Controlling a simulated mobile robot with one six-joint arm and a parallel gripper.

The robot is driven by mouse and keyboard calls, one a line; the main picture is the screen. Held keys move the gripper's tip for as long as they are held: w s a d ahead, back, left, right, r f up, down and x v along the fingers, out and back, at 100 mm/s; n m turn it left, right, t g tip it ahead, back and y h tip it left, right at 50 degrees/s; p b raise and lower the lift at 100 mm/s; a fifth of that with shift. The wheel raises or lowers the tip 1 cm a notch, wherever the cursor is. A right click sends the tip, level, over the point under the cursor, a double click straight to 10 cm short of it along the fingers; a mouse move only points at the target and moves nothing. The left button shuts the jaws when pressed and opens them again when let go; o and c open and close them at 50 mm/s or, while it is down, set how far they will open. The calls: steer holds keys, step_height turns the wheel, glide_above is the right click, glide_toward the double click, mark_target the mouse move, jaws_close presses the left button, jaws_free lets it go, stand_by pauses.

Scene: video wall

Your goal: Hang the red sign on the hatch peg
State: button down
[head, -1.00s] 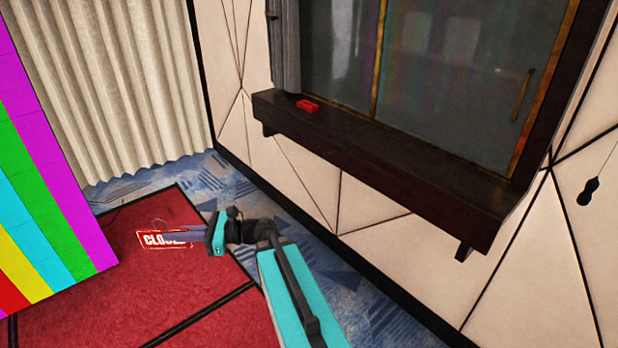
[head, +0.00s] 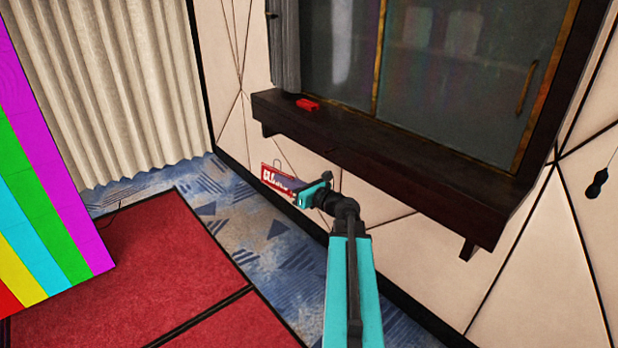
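The red sign (head: 269,173) with white lettering is at the tip of my gripper (head: 290,184) in the head view. A thin loop shows above the sign. My gripper seems shut on the sign, and its fingers cover part of the lettering. The sign is held up in front of the pale wall, below the hatch ledge. A small dark peg (head: 272,15) sticks out at the left edge of the hatch (head: 440,70), high above the sign and apart from it.
A dark ledge (head: 400,165) juts out under the hatch, with a red object (head: 308,104) on it. A grey curtain (head: 286,50) hangs beside the peg. A colour-striped video wall (head: 50,200) stands at left. A dark item (head: 596,185) hangs on a cord at right.

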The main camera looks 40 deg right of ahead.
steer(key=s+d+m+h, duration=0.2)
steer(key=s+d, duration=0.1)
steer(key=d, duration=0.4)
steer(key=shift+s+d+r+h+b, duration=0.15)
steer(key=shift+s+d+h+b, duration=0.15)
steer(key=shift+d+h, duration=0.1)
steer(key=shift+d, duration=0.2)
steer(key=shift+s+d+f+b, duration=0.1)
steer(key=shift+d+b, duration=0.2)
steer(key=shift+d, duration=1)
steer(key=shift+s+d+f+b, duration=0.1)
steer(key=shift+d+b, duration=0.15)
steer(key=shift+d, duration=1.05)
steer(key=shift+d+p, duration=0.1)
steer(key=shift+p, duration=0.4)
steer(key=shift+s+d+p, duration=0.15)
steer(key=shift+d+p, duration=0.3)
steer(key=shift+d, duration=1)
stand_by(0.3)
steer(key=shift+d+r, duration=0.25)
steer(key=shift+d, duration=0.1)
stand_by(0.4)
